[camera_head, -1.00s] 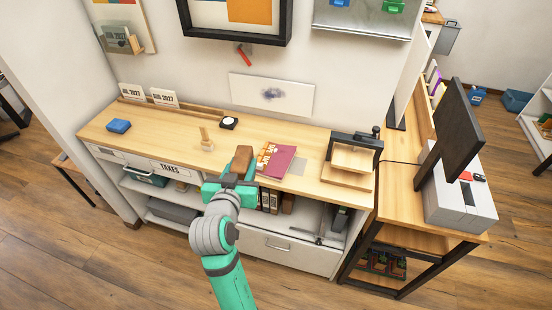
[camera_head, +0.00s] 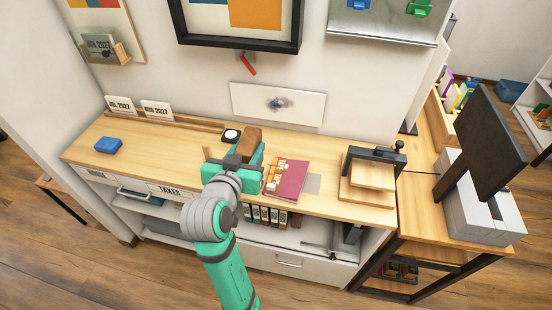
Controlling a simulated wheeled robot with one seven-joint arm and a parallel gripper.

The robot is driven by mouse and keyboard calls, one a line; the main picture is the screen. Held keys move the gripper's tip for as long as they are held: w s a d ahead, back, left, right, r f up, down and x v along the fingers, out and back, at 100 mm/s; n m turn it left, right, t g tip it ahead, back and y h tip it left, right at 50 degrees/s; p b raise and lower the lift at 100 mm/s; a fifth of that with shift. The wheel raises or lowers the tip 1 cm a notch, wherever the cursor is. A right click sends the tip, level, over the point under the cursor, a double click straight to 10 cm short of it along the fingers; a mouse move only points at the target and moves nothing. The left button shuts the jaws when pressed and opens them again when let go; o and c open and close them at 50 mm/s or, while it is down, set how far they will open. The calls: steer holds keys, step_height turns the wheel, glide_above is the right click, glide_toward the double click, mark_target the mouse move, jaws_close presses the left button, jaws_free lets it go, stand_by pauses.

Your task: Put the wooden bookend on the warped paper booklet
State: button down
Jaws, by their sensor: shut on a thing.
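The wooden bookend, a brown block (camera_head: 249,140), is held up in my gripper (camera_head: 240,162). My gripper is shut on it, above the front part of the long wooden counter. The warped paper booklet (camera_head: 291,180) lies flat on the counter just right of my gripper. It is dark red with an orange and white strip with lettering at its left. The bookend is apart from the booklet, to its upper left in the picture. My gripper hides the bookend's lower part and some counter behind it.
A wooden press with a black frame (camera_head: 371,176) stands right of the booklet. A grey patch (camera_head: 313,183) lies between them. A black and white round item (camera_head: 231,136) sits behind my gripper. A blue block (camera_head: 108,145) lies at left on the otherwise clear counter (camera_head: 150,155).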

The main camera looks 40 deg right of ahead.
steer(key=w+d+f, duration=0.3)
steer(key=d+f, duration=0.9)
steer(key=shift+w, duration=0.35)
steer(key=shift+a+f, duration=0.1)
steer(key=shift+f, duration=0.05)
steer(key=c, duration=1.2)
jaws_free()
steer(key=shift+f, duration=0.1)
steer(key=shift+o, duration=0.2)
